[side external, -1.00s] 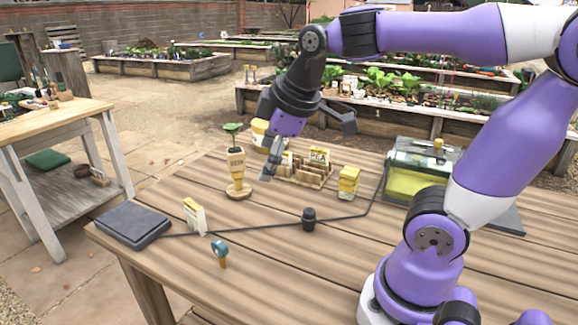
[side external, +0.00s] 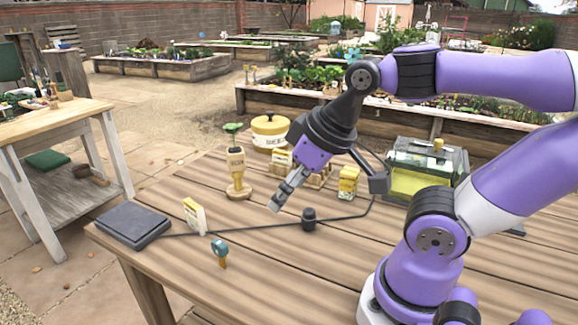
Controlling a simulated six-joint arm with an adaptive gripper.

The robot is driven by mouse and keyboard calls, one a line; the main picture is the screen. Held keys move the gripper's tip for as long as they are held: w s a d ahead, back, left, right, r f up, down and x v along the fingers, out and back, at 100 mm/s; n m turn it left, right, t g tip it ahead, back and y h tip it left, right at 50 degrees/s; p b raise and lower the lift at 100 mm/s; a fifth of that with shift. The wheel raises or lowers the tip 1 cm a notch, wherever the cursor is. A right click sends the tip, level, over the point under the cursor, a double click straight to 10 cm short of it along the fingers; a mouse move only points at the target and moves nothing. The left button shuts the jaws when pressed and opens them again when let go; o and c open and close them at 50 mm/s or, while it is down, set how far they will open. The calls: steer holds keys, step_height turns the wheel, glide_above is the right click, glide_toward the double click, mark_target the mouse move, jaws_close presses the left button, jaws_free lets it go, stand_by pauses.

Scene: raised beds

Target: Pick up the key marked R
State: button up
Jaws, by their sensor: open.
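A small key (side external: 220,252) with a teal head and a tan lower part lies near the front edge of the wooden table (side external: 330,270). Any letter on it is too small to read. No other key can be made out. My gripper (side external: 328,190) is open and empty above the table, up and to the right of the key and well apart from it. It hides part of the wooden packet rack behind it.
A dark flat pad (side external: 133,225) sits at the table's left corner, with a black cable running right past a black knob (side external: 309,219). The front right is clear.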

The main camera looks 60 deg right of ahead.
stand_by(0.3)
steer(key=c, duration=0.4)
steer(key=shift+c, duration=0.2)
steer(key=m+g, duration=0.2)
steer(key=g, duration=0.4)
glide_above(219, 243)
step_height(219, 243, down, 4)
step_height(219, 243, down, 4)
steer(key=shift+f, duration=3.05)
